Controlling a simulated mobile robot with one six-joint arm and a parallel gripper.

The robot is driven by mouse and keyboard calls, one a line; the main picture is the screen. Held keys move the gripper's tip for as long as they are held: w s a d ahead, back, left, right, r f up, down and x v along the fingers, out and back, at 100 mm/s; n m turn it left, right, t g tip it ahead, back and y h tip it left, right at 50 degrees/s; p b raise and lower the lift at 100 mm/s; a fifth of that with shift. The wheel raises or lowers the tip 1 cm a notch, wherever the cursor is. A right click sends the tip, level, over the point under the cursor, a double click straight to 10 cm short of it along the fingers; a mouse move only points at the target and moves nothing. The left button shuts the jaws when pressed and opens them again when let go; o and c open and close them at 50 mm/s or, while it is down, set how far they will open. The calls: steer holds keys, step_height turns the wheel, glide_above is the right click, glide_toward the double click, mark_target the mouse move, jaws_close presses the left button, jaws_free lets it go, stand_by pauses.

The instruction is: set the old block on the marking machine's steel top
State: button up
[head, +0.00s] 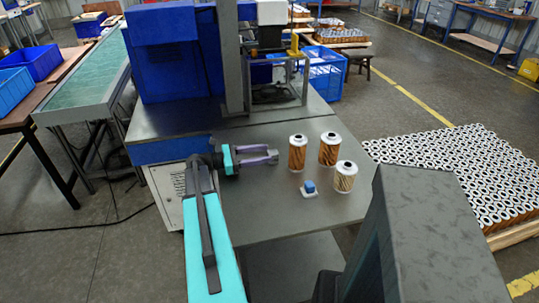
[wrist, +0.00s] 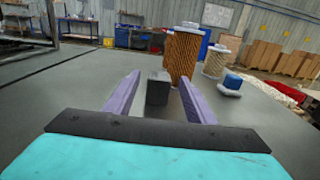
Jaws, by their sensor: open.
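A small dark grey block (wrist: 158,87) stands upright on the marking machine's steel top (head: 262,208), between my gripper's fingertips in the wrist view. In the head view I cannot make it out clearly at the fingers. My gripper (head: 273,156) is open, its two purple fingers low over the steel top and pointing right. There is a visible gap on each side of the block in the wrist view. A blue block (head: 310,186) sits on a white pad to the lower right; it also shows in the wrist view (wrist: 232,82). The pictures do not settle which block is old.
Three filter cartridges stand close by on the steel top: one just beyond my fingertips (head: 297,153), one at the back (head: 329,149), one nearer (head: 344,176). The blue machine (head: 168,60) rises behind. A pallet of cartridges (head: 450,170) lies right. The front left steel top is clear.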

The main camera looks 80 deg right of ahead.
steer(key=b+v, duration=0.1)
steer(key=v, duration=0.6)
steer(key=shift+w+a, duration=0.15)
steer(key=shift+w, duration=0.1)
steer(key=shift+w, duration=0.1)
